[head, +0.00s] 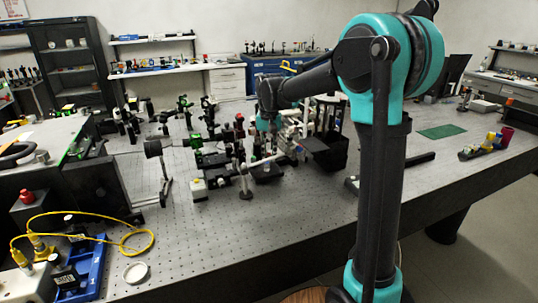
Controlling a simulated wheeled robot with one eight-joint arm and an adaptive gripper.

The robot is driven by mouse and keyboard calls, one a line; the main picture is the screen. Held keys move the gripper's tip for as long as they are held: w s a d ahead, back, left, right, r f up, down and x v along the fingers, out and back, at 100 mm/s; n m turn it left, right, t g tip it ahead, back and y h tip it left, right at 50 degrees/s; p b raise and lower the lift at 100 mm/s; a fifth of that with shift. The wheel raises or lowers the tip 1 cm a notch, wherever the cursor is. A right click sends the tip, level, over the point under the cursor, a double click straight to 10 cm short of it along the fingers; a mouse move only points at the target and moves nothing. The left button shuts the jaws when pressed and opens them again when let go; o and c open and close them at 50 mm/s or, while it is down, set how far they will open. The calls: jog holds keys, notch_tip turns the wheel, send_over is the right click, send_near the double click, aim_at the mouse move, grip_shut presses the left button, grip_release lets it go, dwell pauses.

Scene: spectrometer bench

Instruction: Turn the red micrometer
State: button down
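A small red part (240,118) stands among the black optical mounts at the middle of the bench. It is too small to tell whether it is the red micrometer. My arm reaches in from the right, and its end points down over the crowded mounts just right of that red part. My gripper (266,133) is small and dark there, partly lost among the mounts. Its fingers cannot be made out, nor whether it touches anything.
The perforated optical bench (225,235) is bare in front of the mounts. A black bin (328,153) stands right of my arm's end. A yellow cable (140,240) and blue tray (85,270) lie front left. A green mat (442,131) lies at the right.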

aim_at(269, 153)
jog(key=n, duration=0.4)
jog(key=shift+n, duration=2.9)
jog(key=c, duration=1.5)
grip_release()
jog(key=shift+o, duration=0.2)
notch_tip(269, 153, up, 12)
